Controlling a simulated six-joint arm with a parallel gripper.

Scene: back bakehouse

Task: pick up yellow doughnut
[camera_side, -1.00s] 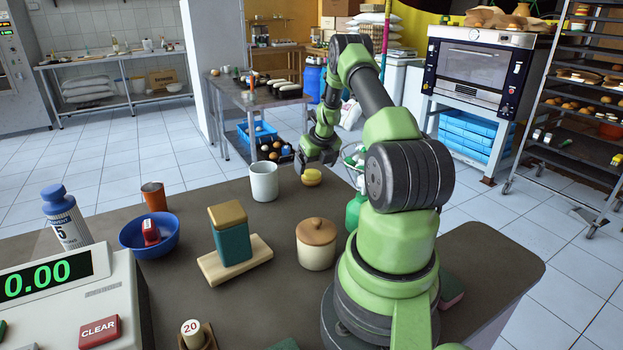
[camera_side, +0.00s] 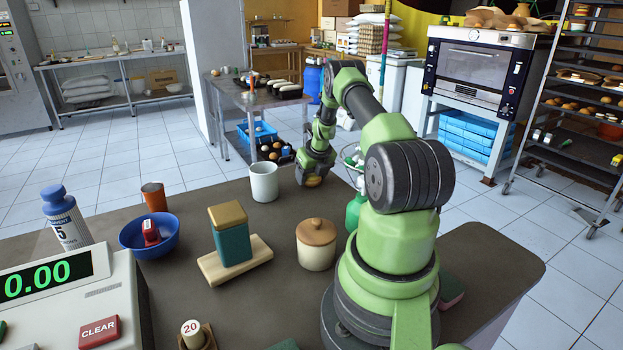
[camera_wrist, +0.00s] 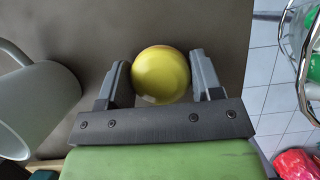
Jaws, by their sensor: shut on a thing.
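The yellow doughnut (camera_wrist: 161,74) sits between the two fingers of my gripper (camera_wrist: 161,76) in the wrist view. It looks round and smooth, with its lower edge close to the gripper's dark crossbar. In the side view my gripper (camera_side: 314,177) is low over the far edge of the counter, shut on the doughnut (camera_side: 313,181), which shows only in part beneath it. The doughnut is at or near the counter surface; I cannot tell whether it touches.
A white mug (camera_side: 264,183) stands close left of my gripper; it also shows in the wrist view (camera_wrist: 40,105). A lidded jar (camera_side: 316,246), a teal block with a tan top (camera_side: 231,235) on a board and a blue bowl (camera_side: 149,238) stand nearer. The counter's far edge is close.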

